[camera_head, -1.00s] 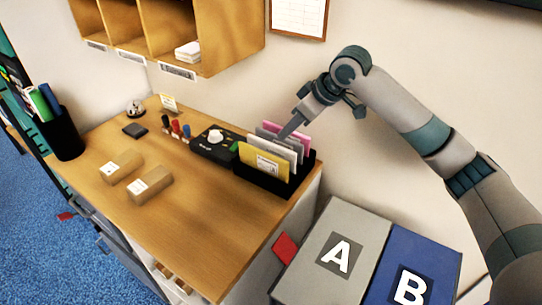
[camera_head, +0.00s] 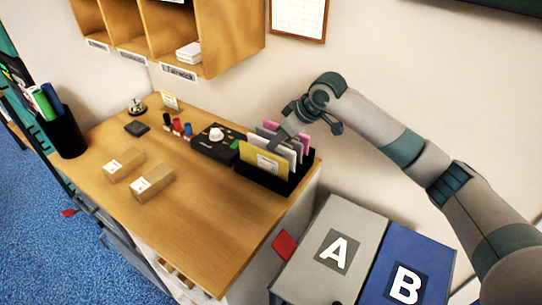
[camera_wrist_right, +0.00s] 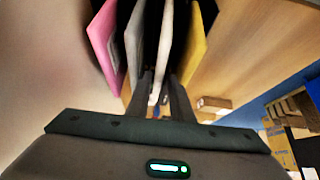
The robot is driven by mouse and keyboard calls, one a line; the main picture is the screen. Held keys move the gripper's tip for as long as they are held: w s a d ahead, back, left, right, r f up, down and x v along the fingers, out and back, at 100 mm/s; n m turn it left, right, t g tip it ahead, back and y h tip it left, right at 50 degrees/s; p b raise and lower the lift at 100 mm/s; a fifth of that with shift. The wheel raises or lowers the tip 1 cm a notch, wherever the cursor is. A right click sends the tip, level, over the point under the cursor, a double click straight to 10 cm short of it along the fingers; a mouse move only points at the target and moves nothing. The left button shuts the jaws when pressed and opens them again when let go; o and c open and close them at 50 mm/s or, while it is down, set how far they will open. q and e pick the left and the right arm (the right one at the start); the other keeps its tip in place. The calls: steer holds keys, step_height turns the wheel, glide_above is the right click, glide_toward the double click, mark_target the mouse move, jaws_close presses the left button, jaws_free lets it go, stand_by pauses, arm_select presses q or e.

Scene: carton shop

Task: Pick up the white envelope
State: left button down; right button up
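The white envelope (camera_head: 259,140) stands upright in a black holder (camera_head: 275,184) at the desk's right end, behind a yellow envelope (camera_head: 254,157) and in front of grey and pink ones. In the right wrist view the white envelope (camera_wrist_right: 166,42) lies between the grey envelope (camera_wrist_right: 134,42) and the yellow one (camera_wrist_right: 191,45). My right gripper (camera_head: 281,138) points down into the holder from above. In the wrist view its two fingers (camera_wrist_right: 162,92) are apart, one on each side of the white envelope's edge. Contact cannot be seen clearly. My left gripper is out of view.
Two small cartons (camera_head: 152,183) lie on the desk. Grey box A (camera_head: 318,270) and blue box B (camera_head: 420,260) stand right of the desk. The desk's front is clear.

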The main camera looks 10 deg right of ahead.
steer(key=p+x, duration=0.1)
steer(key=x, duration=0.2)
steer(key=shift+w+p, duration=0.1)
steer(key=shift+p, duration=0.2)
steer(key=shift+w+a+f, duration=0.2)
steer(key=shift+f, duration=0.35)
jaws_close()
